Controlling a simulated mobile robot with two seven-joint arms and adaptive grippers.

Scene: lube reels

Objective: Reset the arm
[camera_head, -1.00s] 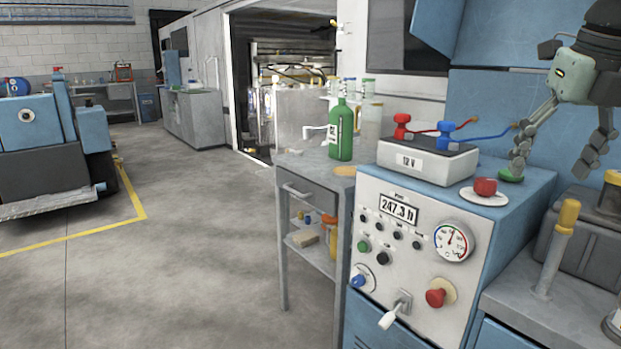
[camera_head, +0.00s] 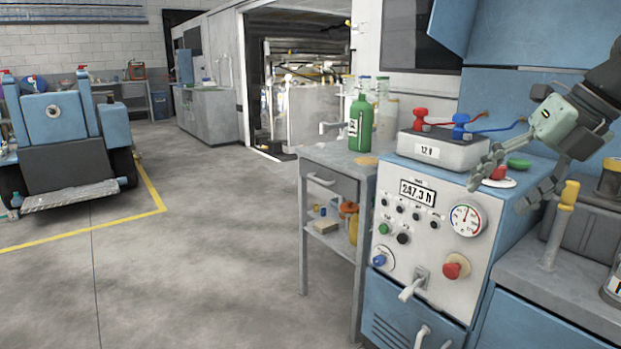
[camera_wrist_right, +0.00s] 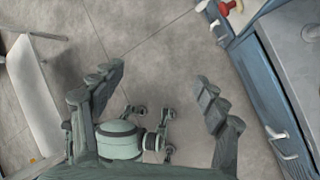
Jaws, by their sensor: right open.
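My right gripper (camera_head: 499,187) is open and empty at the right of the head view. It hangs in front of the blue control cabinet (camera_head: 415,322), near its upper right side. In the right wrist view its two fingers (camera_wrist_right: 158,78) are spread apart, with only the concrete floor and part of my own base between them. My left gripper is in neither view.
The cabinet carries a grey 12 V battery (camera_head: 443,150), a red knob (camera_head: 452,270) and a lever (camera_head: 413,284). A side table (camera_head: 335,160) holds a green bottle (camera_head: 360,124). A yellow-topped post (camera_head: 560,225) stands at right. Open floor (camera_head: 200,260) lies left; a blue machine (camera_head: 62,125) stands beyond.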

